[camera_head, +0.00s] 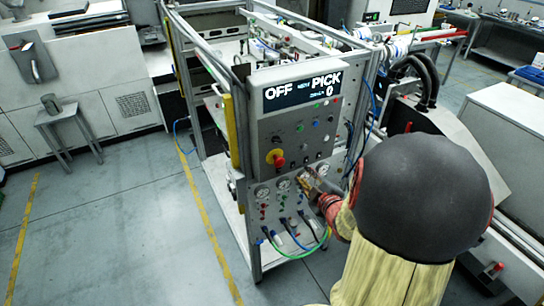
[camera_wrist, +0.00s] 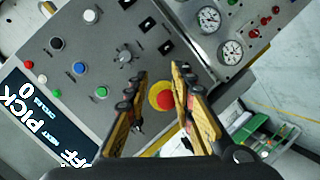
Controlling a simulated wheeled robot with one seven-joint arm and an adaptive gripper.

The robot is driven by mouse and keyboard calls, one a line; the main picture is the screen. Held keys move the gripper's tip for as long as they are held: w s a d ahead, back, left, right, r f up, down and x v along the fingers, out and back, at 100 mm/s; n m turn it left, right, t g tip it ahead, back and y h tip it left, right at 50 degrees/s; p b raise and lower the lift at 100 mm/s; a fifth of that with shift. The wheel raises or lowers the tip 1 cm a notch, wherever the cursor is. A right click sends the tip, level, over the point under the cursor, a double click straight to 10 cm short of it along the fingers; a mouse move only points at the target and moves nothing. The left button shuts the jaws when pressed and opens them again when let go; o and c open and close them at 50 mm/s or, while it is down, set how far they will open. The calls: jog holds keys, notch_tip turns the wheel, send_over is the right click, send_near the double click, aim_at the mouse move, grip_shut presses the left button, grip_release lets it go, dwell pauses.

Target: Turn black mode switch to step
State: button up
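A dark rotary knob (camera_wrist: 124,56), which looks like the mode switch, sits on the grey control panel (camera_head: 290,130). In the wrist view it lies above the left fingertip, clear of both fingers. Its markings are too small to read. In the head view I cannot pick it out surely. The panel display (camera_head: 303,91) reads "OFF", "NEXT", "PICK" and "0"; it also shows in the wrist view (camera_wrist: 35,120). My gripper (camera_wrist: 160,76) is open, with nothing held between its fingers. In the head view it (camera_head: 312,184) is in front of the lower panel.
A red emergency stop (camera_wrist: 165,98) on a yellow ring shows between my fingers, and also in the head view (camera_head: 278,160). Several coloured buttons and small black plates surround the knob. Pressure gauges (camera_wrist: 208,18) are on the adjoining panel. Hoses (camera_head: 300,245) hang below.

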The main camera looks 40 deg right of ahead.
aim_at(277, 142)
jog(key=w+a+r+n+t+y, duration=0.25)
jog(key=a+r+n+t, duration=0.25)
jog(key=r, duration=0.4)
jog(key=shift+h, duration=0.35)
jog(key=x, duration=0.8)
jog(key=shift+d+f, duration=0.2)
jog(key=shift+f, duration=0.15)
jog(key=shift+s, duration=0.1)
jog(key=shift+c, duration=0.7)
jog(key=c, duration=0.4)
grip_shut()
